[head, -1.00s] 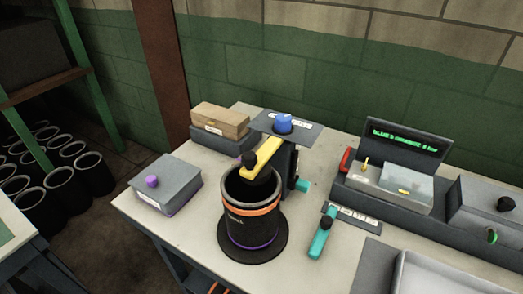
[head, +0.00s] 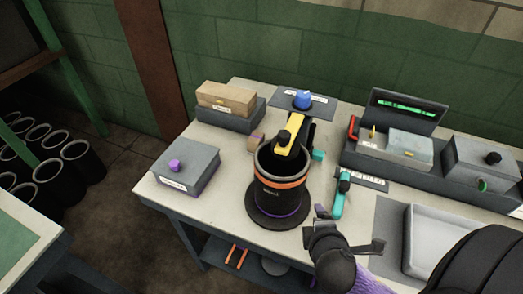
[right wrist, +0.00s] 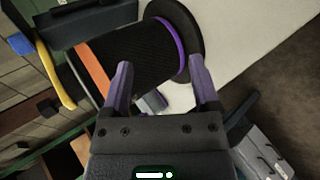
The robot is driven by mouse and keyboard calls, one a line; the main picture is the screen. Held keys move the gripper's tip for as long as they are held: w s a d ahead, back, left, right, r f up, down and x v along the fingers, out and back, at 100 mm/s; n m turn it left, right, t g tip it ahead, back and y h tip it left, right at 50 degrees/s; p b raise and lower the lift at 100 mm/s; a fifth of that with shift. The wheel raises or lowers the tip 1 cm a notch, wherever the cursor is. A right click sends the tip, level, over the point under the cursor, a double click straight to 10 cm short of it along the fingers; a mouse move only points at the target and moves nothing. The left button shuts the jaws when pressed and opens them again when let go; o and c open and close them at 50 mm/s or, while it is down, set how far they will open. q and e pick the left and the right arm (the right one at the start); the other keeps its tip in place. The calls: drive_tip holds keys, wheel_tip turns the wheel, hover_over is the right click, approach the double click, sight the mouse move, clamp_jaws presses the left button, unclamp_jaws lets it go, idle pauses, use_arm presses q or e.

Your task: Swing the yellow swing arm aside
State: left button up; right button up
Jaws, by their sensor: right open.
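The yellow swing arm (head: 294,130) reaches from the dark post at the back over the mouth of a black cylinder (head: 268,201). A black knob (head: 284,137) sits on it. In the right wrist view the swing arm (right wrist: 52,75) shows as a curved yellow strip at the left, beside the cylinder (right wrist: 128,55) with its orange band. My right gripper (head: 343,230) is in front and to the right of the cylinder, apart from the swing arm. In the wrist view its purple fingers (right wrist: 160,80) are spread and empty. My left gripper is not in view.
A teal handle (head: 340,195) lies right of the cylinder, close to my right gripper. A grey box with a purple knob (head: 188,168) stands left. A wooden block (head: 226,97) and blue knob (head: 302,98) are behind. A pale tray (head: 432,245) is at right.

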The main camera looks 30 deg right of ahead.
drive_tip(key=w+d+r+n+t, duration=0.2)
drive_tip(key=w+r+n+t, duration=0.15)
drive_tip(key=r+n, duration=0.3)
drive_tip(key=n+t+y, duration=0.4)
drive_tip(key=n+t, duration=0.2)
drive_tip(key=n, duration=0.9)
approach(287, 139)
drive_tip(key=w, duration=0.2)
drive_tip(key=shift+n, duration=0.35)
drive_tip(key=w, duration=0.6)
drive_tip(key=w+d+p, duration=0.1)
drive_tip(key=w, duration=0.2)
drive_tip(key=shift+w+r, duration=0.1)
drive_tip(key=shift+w, duration=0.15)
clamp_jaws()
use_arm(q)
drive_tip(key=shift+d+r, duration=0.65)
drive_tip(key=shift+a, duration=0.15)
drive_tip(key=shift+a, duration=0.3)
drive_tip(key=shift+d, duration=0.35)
